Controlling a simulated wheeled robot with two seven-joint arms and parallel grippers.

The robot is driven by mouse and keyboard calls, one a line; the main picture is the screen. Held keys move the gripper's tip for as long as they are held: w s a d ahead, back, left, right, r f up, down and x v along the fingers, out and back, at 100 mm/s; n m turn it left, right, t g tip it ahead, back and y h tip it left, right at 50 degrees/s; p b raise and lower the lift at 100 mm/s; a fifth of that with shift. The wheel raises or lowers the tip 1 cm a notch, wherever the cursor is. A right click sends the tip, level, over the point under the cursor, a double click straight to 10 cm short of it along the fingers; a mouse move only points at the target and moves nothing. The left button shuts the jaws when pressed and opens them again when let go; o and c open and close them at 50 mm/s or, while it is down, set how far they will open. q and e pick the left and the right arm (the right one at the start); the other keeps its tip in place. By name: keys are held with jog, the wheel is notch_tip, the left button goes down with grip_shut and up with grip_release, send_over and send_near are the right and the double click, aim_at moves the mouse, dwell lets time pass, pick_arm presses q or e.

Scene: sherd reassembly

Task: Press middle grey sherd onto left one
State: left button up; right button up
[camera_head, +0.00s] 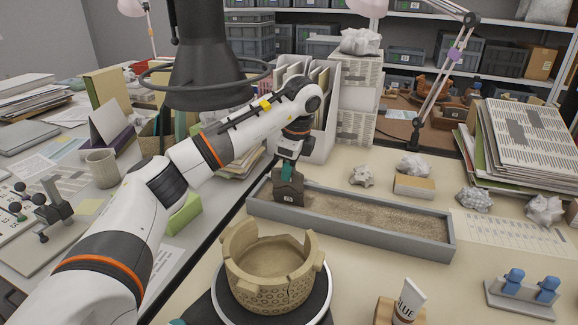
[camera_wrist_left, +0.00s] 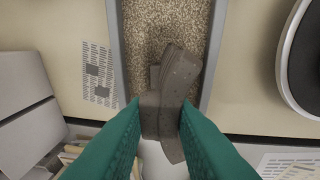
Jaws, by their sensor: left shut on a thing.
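My left gripper (camera_head: 288,172) reaches down over the left end of a long grey sand tray (camera_head: 400,243). In the left wrist view its green fingers (camera_wrist_left: 160,108) are shut on a dark grey-brown sherd (camera_wrist_left: 149,112). A longer, speckled sherd (camera_wrist_left: 179,72) lies against it, over the sand. The two overlap in this view, and I cannot tell how closely their edges meet. In the head view the dark sherds (camera_head: 288,192) show as one block with a small pale label. I cannot make out a third grey sherd.
A broken tan pot (camera_head: 272,275) stands on a round turntable (camera_head: 318,308) in front of the tray. A glue tube (camera_head: 409,299) and a blue-topped holder (camera_head: 524,296) are at the front right. White crumpled lumps (camera_head: 413,166) lie behind the tray. The tray's right part holds only sand.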

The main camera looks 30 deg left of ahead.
jog(key=shift+s+f, duration=0.25)
jog(key=shift+f, duration=0.15)
pick_arm(q)
jog(key=shift+f, duration=0.2)
pick_arm(e)
jog(key=shift+w+r, duration=0.3)
jog(key=shift+r, duration=0.15)
jog(key=shift+f, duration=0.1)
dwell(0.4)
pick_arm(q)
jog(key=o, duration=0.9)
pick_arm(e)
jog(key=shift+s+f, duration=0.1)
jog(key=shift+s, duration=0.05)
